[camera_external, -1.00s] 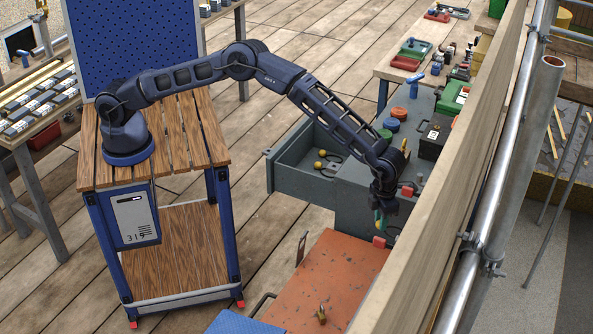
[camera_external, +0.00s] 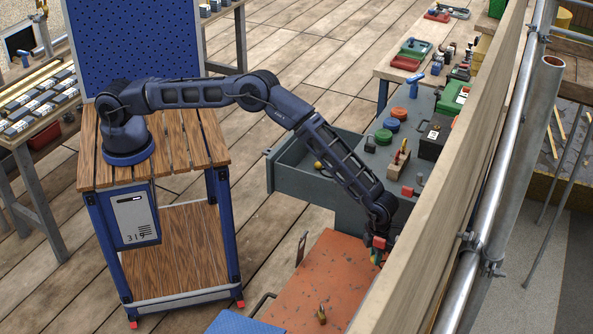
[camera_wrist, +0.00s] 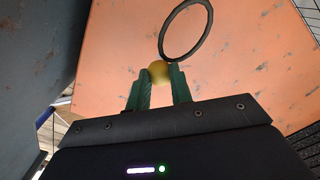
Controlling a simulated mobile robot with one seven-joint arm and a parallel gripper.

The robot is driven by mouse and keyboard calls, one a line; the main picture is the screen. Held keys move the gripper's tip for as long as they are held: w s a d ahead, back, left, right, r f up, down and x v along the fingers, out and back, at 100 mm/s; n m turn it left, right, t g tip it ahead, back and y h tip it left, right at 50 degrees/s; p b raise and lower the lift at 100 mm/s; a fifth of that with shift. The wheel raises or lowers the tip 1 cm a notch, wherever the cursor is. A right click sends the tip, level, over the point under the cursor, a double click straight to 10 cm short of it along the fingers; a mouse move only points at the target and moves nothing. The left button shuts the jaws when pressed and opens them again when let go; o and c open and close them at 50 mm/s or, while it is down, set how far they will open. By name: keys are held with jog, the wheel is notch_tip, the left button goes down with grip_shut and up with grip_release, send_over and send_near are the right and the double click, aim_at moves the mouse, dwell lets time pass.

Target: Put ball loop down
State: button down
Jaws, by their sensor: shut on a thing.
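The ball loop is a yellow ball (camera_wrist: 158,72) with a dark ring (camera_wrist: 164,38) beyond it, both in the wrist view. My gripper (camera_wrist: 157,80) is shut on the ball between its two green fingers. The ring sticks out past the fingertips over the orange top (camera_wrist: 110,45). I cannot tell whether it touches that top. In the external view my gripper (camera_external: 376,259) is low by the far edge of the orange top (camera_external: 305,290), and the held loop is too small to make out there.
A grey open drawer (camera_external: 285,172) holds another yellow ball (camera_external: 318,165), partly hidden by my arm. A wooden beam (camera_external: 450,190) stands close to my gripper's right. Most of the orange top is clear.

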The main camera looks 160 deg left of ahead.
jog(key=shift+f, duration=1.75)
jog(key=shift+f, duration=0.1)
jog(key=c, duration=1.3)
grip_release()
jog(key=shift+o, duration=0.2)
notch_tip(320, 180, up, 12)
jog(key=shift+d+r, duration=0.1)
jog(key=shift+d, duration=0.05)
